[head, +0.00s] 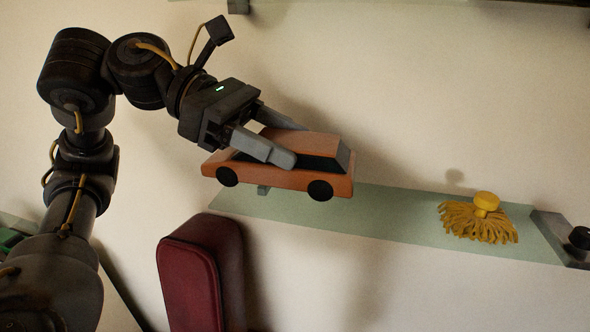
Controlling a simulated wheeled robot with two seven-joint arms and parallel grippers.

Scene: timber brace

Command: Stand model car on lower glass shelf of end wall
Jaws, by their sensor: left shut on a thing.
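An orange model car (290,179) with dark windows and black wheels is in my left gripper (282,143). The gripper is shut on the car's roof area, one finger along the near side. The car is roughly level, in front of and over the left part of the lower glass shelf (390,212), a pale green strip on the wall. I cannot tell whether the wheels touch the glass; the front wheel appears above the shelf's left part. My right gripper is not in view.
A yellow mop-like item (479,219) stands on the shelf's right part. A grey block with a dark knob (566,238) is at the right end. A dark red padded object (197,275) stands below the shelf's left end. The shelf's middle is clear.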

